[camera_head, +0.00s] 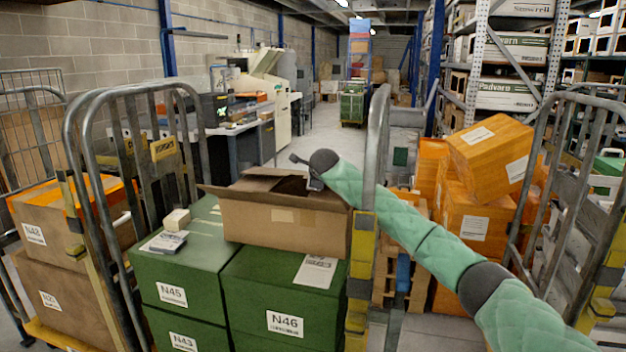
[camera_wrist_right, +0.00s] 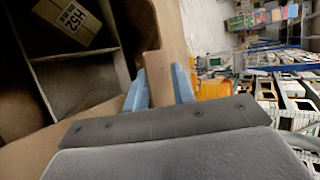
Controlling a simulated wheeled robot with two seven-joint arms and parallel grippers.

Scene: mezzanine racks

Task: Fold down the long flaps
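An open brown cardboard box (camera_head: 283,232) sits on top of the green boxes in the middle of the head view. My right gripper (camera_head: 304,172) is above the box's right end. In the right wrist view the blue fingers of my right gripper (camera_wrist_right: 160,85) stand apart, with a tan cardboard strip (camera_wrist_right: 172,45) between or behind them; I cannot tell if they touch it. The box's inside shows dark compartments and a label (camera_wrist_right: 75,16). My left gripper is out of view.
Green boxes (camera_head: 185,285) fill the metal roll cage (camera_head: 90,130) under the cardboard box. Orange boxes (camera_head: 490,155) are stacked at right. A cage upright (camera_head: 376,140) stands close to my right arm.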

